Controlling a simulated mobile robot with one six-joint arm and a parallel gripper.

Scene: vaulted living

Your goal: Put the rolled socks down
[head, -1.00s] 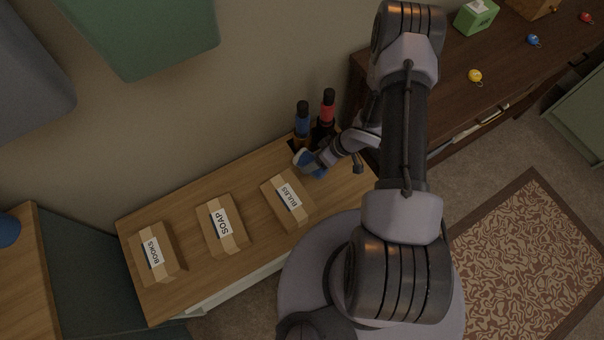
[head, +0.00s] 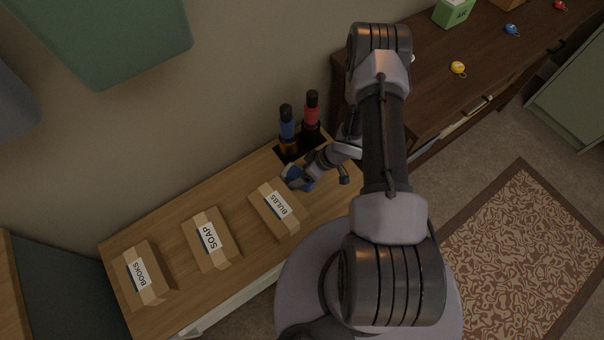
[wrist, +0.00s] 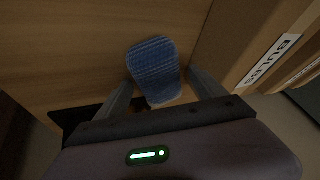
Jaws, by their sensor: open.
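The rolled socks (wrist: 155,62), a blue knitted bundle with a pale end, sit between the two fingers of my gripper (wrist: 158,78) in the wrist view. The fingers are spread, with the left one apart from the socks and the right one close beside them. The socks appear to rest on the wooden tabletop. In the head view the socks (head: 294,177) are beside the BULBS box, just in front of the bottles. My gripper (head: 306,178) partly covers them there.
Boxes labelled BULBS (head: 277,209), SOAP (head: 211,240) and BOOKS (head: 141,276) stand on the light wooden table (head: 182,212). Blue (head: 287,130) and red (head: 311,112) bottles stand behind the socks. A dark cabinet (head: 430,95) holds small items at right.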

